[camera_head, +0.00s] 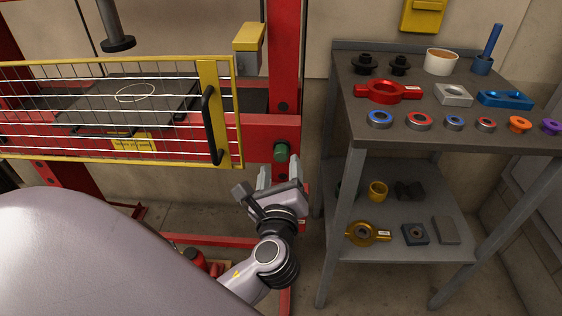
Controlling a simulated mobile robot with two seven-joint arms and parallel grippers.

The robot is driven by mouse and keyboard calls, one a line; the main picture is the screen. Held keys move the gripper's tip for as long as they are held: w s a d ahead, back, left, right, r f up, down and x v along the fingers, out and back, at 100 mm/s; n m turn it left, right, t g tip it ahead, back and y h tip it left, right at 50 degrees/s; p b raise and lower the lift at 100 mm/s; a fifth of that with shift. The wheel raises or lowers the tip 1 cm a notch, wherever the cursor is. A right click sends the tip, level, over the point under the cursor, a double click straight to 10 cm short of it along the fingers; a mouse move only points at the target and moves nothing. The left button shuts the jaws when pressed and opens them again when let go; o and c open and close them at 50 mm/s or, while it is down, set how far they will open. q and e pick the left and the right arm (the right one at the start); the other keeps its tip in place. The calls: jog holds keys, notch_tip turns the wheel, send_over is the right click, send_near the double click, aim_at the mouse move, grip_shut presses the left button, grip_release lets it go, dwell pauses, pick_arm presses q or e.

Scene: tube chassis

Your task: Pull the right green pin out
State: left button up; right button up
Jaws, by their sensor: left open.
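The pin's visible end lies just above the gap between the fingertips. I cannot tell whether the fingers touch it or how far apart they are in depth. My right gripper is not in view.
A yellow mesh guard (228,150) with a black handle (210,125) stands left of the post. A grey workbench (400,136) with rings, bushings and a blue punch stands to the right, with more parts on its lower shelf (400,190).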

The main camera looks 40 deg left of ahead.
pick_arm(q)
jog(key=shift+x, duration=2.2)
jog(key=shift+d+f, duration=0.1)
grip_shut()
jog(key=p, duration=0.2)
send_near(281, 158)
jog(key=x, duration=0.2)
jog(key=shift+w+a+f, duration=0.2)
jog(key=shift+w+a, duration=0.05)
jog(key=shift+w, duration=0.1)
